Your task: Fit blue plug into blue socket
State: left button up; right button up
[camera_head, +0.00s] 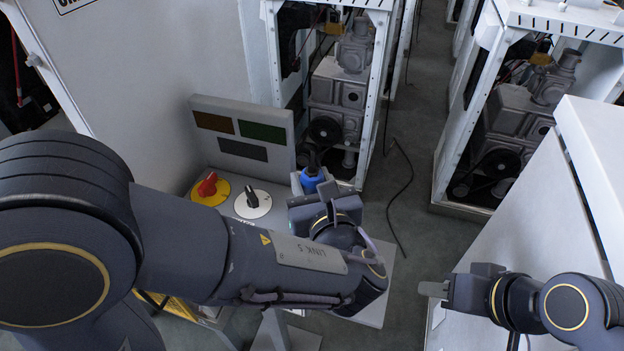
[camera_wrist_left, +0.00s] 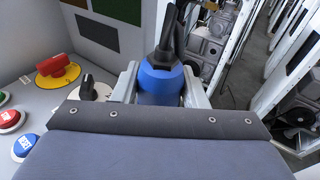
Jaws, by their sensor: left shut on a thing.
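The blue plug (camera_head: 312,182) has a black upper part and stands roughly upright at the control box. My left gripper (camera_head: 311,186) is shut on it. In the left wrist view the blue plug (camera_wrist_left: 160,84) sits between the two grey fingers of my left gripper (camera_wrist_left: 160,90). I cannot make out the blue socket in either view. My left arm covers much of the control box in the head view. My right gripper (camera_head: 432,289) is at the lower right, away from the plug, seen edge-on, so its opening is unclear.
The control box carries a red switch on a yellow disc (camera_head: 208,188) and a black knob on a white disc (camera_head: 252,201). An upright panel (camera_head: 243,138) stands behind them. Open machine cabinets (camera_head: 340,90) stand behind. A cable (camera_head: 403,190) lies on the floor.

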pick_arm(q)
jog(key=shift+f+b, duration=1.45)
jog(key=shift+f, duration=0.3)
jog(key=o, duration=1.2)
jog(key=shift+o, duration=0.2)
jog(key=shift+b+v, duration=0.35)
jog(key=shift+v, duration=3.55)
